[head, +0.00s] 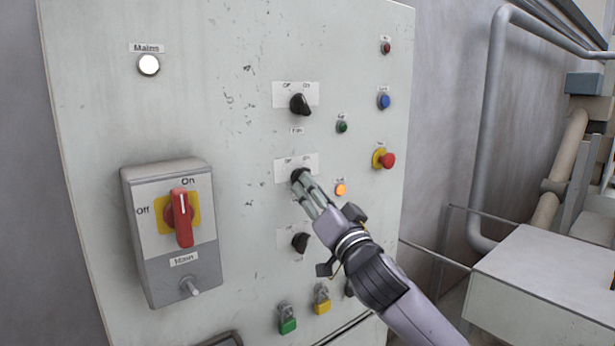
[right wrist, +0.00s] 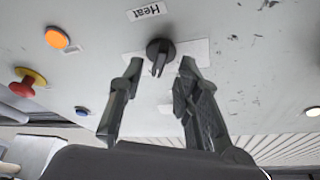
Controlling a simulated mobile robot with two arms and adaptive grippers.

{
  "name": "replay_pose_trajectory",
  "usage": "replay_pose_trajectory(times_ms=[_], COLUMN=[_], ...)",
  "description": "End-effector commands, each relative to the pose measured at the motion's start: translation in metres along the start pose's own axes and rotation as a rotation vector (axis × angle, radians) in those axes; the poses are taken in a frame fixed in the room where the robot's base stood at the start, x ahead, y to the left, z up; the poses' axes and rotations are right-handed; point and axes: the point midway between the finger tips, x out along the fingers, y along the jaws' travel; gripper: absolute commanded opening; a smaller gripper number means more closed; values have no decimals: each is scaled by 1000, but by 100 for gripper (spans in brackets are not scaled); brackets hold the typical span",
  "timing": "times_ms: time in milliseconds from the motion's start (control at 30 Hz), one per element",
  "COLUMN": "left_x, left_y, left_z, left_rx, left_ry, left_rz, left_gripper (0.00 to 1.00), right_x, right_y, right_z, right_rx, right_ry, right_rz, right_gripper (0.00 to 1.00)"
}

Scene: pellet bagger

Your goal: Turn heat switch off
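The heat switch is a black rotary knob on a white plate marked Off and On; it is the middle one of a column of knobs on the grey panel (head: 235,215). In the head view the knob (head: 297,174) is partly hidden by my right gripper (head: 306,187). In the right wrist view the knob (right wrist: 160,48) shows near the label "Heat" (right wrist: 147,11). My right gripper (right wrist: 160,72) is open, one finger on each side of the knob, with gaps visible. I cannot tell the knob's exact setting. My left gripper is not in view.
An orange lamp (head: 340,189) glows beside the heat switch. The fan knob (head: 301,104) is above and another black knob (head: 300,242) below. A red emergency-style button (head: 387,160) is to the right. The red main switch (head: 181,218) is at left, the lit Mains lamp (head: 149,65) above it.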

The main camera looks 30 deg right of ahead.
Motion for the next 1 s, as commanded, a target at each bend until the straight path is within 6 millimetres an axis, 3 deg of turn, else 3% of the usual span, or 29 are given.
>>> replay_pose_trajectory(times_ms=[200, 567, 1000], left_x=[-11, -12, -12], left_y=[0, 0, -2], left_z=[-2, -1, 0], left_rx=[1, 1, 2], left_ry=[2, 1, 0], left_rz=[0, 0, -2], left_gripper=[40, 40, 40], right_x=[25, 28, 28], right_y=[0, 0, 1], right_z=[-1, 1, 1], right_rx=[1, 0, 0], right_ry=[1, 0, 0], right_rz=[1, 0, 3], right_gripper=[31, 31, 2])
